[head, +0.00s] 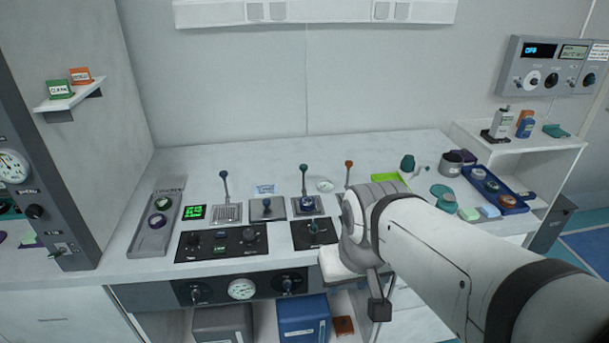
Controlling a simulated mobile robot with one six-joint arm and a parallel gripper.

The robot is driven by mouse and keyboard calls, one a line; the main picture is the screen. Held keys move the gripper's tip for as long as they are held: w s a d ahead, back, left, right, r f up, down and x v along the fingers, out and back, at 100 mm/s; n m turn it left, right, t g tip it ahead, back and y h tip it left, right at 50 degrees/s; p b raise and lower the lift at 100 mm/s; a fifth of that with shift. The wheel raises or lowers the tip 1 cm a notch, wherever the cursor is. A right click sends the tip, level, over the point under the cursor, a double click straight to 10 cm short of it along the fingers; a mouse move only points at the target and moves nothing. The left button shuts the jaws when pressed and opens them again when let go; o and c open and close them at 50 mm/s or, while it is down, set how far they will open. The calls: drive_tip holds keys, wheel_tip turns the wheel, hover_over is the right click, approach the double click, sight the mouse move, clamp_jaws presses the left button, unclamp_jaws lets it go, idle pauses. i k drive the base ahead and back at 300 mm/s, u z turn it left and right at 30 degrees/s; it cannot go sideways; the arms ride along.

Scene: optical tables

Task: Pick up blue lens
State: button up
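Small round lens-like pieces lie in a blue tray (522,205) at the right end of the bench. My arm reaches in from the lower right. My gripper (355,278) is at the bench's front edge, left of the tray and apart from it. Its fingers are mostly hidden, and I see nothing held.
Upright levers (304,182) and black control panels (222,243) fill the middle of the bench (375,148). Teal round pieces (443,195) and small blocks (469,214) lie left of the tray. A raised shelf (533,143) with bottles stands behind it. Bare bench lies along the back.

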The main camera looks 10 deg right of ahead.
sight(306, 203)
drive_tip(key=z, duration=0.05)
drive_tip(key=i, duration=1)
drive_tip(key=z, duration=0.05)
